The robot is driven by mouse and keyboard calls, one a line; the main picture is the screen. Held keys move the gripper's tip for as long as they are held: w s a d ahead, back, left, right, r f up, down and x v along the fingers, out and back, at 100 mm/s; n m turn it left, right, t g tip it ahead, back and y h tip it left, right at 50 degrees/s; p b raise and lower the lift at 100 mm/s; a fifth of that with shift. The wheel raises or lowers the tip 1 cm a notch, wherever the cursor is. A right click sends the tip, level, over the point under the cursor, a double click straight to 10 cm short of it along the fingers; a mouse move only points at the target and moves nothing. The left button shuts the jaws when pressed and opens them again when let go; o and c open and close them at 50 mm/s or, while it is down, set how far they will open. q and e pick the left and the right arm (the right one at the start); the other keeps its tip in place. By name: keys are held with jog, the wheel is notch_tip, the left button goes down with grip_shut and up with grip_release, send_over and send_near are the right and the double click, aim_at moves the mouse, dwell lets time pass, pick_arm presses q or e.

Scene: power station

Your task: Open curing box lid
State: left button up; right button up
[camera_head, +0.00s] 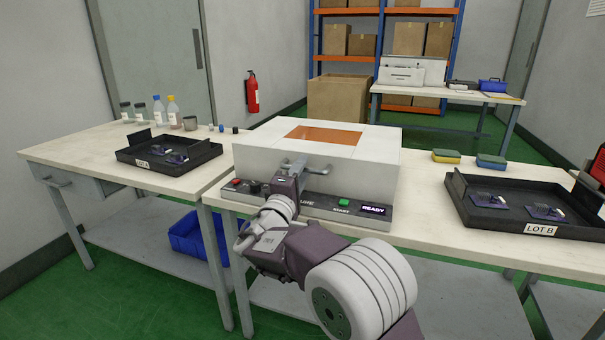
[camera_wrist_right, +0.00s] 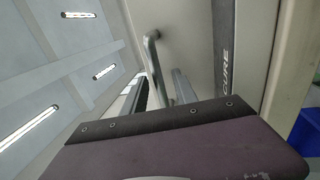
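The curing box (camera_head: 372,172) is a white box with an orange window (camera_head: 322,134) in its top; its lid looks closed. A metal bar handle (camera_head: 318,170) is on its front, and it also shows in the wrist view (camera_wrist_right: 153,62). My right gripper (camera_head: 291,170) is at the handle's left part, partly hidden by its own wrist. In the wrist view the fingers (camera_wrist_right: 160,92) stand apart with the handle bar between them; I see a gap around the bar. Contact is hard to tell. My left gripper is out of view.
A control panel (camera_head: 330,205) with a green START button and a READY display runs below the box front. A dark tray (camera_head: 190,163) lies to the left, the LOT B tray (camera_head: 470,212) to the right. Bottles (camera_head: 172,112) stand at the back left. Sponges (camera_head: 447,157) lie behind the right tray.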

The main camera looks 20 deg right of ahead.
jog(key=shift+w+d, duration=0.2)
jog(key=shift+w, duration=0.15)
jog(key=shift+r, duration=0.1)
jog(key=shift+c, duration=0.3)
grip_shut()
dwell(0.9)
